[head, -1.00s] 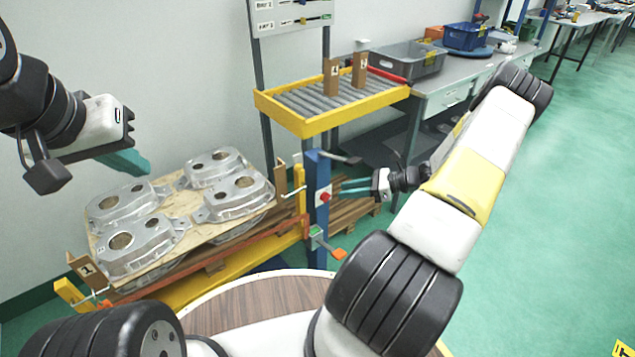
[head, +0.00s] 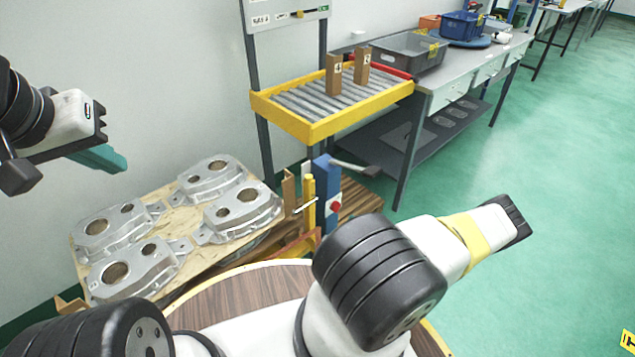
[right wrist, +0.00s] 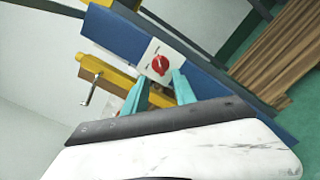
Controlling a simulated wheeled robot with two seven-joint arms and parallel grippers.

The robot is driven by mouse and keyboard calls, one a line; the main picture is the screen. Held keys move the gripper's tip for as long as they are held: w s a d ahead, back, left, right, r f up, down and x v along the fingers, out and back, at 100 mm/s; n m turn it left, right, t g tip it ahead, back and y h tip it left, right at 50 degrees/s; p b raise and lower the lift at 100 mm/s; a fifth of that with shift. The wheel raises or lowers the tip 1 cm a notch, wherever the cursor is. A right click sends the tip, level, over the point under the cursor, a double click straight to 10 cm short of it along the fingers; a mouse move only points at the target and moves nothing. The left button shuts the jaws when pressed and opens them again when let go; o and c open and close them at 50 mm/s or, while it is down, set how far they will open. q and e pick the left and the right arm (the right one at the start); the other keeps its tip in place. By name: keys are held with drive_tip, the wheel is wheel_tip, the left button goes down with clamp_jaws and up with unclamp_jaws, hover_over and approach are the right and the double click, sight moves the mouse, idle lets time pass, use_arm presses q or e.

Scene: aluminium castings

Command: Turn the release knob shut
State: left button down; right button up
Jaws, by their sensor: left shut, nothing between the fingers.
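The red release knob (head: 336,207) sits on a plate on the side of the blue post (head: 325,180). In the right wrist view the knob (right wrist: 160,64) shows in full on its white plate (right wrist: 156,58), which bears small dark marks I cannot read. My right gripper (right wrist: 161,78) is open, its two teal fingers spread, with the knob just beyond and between the tips in the picture. I see no contact. The right gripper is out of the head view. My left gripper (head: 121,165) is shut and empty, high above the castings at the left.
Several aluminium castings (head: 240,210) lie on a wooden board left of the post. A yellow-edged roller table (head: 310,130) stands behind it. A lever (head: 355,168) sticks out from the post. A grey workbench (head: 470,68) is at the back right. Green floor lies open at the right.

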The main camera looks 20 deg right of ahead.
sight(336, 207)
drive_tip(key=x, duration=0.8)
drive_tip(key=shift+c, duration=0.2)
clamp_jaws()
